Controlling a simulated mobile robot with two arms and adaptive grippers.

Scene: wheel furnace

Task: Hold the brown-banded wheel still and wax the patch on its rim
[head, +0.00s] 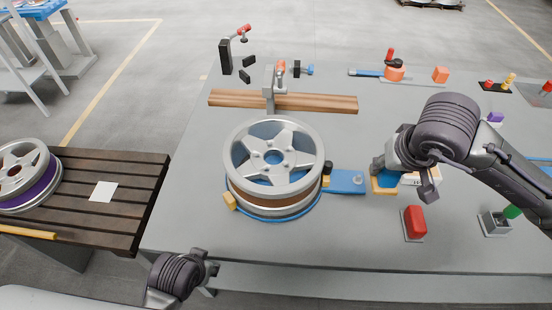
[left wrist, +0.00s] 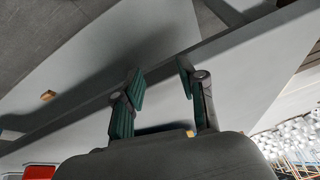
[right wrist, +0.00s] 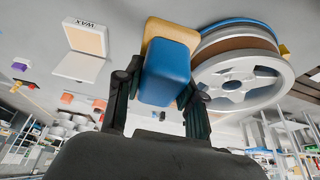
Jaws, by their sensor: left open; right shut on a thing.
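The brown-banded wheel (head: 268,206) lies flat, silver spokes up, on a blue-edged turntable on the grey table; it also shows in the right wrist view (right wrist: 240,44). I cannot make out the patch on its rim. My right gripper (head: 384,168) is right of the wheel, shut on a blue block with a tan pad (right wrist: 168,72), apart from the wheel. An open tin marked WAX (right wrist: 86,38) lies beside the block, partly hidden by my arm in the head view. My left gripper (head: 207,268) is open and empty, off the table's front edge; its fingers (left wrist: 162,88) are spread.
A purple-banded wheel (head: 38,192) rests on the slatted brown bench (head: 125,175) at left. Yellow stops (head: 230,201) and a black knob (head: 327,167) sit at the wheel's edge. A wooden beam (head: 325,103) lies behind. A red block (head: 414,222) stands right front.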

